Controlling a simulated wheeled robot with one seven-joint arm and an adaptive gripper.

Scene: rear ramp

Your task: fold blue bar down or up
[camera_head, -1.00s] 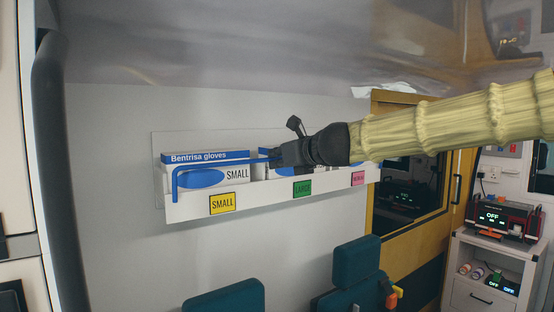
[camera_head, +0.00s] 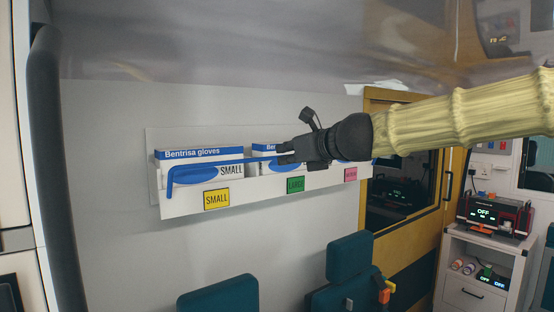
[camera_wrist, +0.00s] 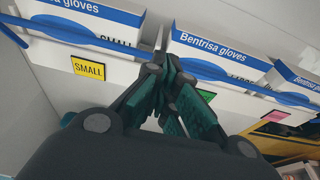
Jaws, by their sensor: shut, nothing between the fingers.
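The blue bar (camera_head: 215,163) runs along the front of the wall glove rack, with its left end bent downward. It lies across the front of the glove boxes. In the wrist view the bar (camera_wrist: 110,44) passes behind my fingers and shows again on their right. My gripper (camera_head: 279,153) is shut and empty, with its fingertips at the bar near the middle of the rack. In the wrist view my gripper (camera_wrist: 163,62) points at the gap between two boxes. I cannot tell whether the fingertips touch the bar.
The white rack (camera_head: 185,208) holds the small glove box (camera_head: 195,154) and others, with yellow (camera_head: 216,199), green (camera_head: 295,185) and pink labels. Teal seats (camera_head: 218,296) stand below. A yellow-framed door (camera_head: 378,215) and a cabinet with devices (camera_head: 480,290) are to the right.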

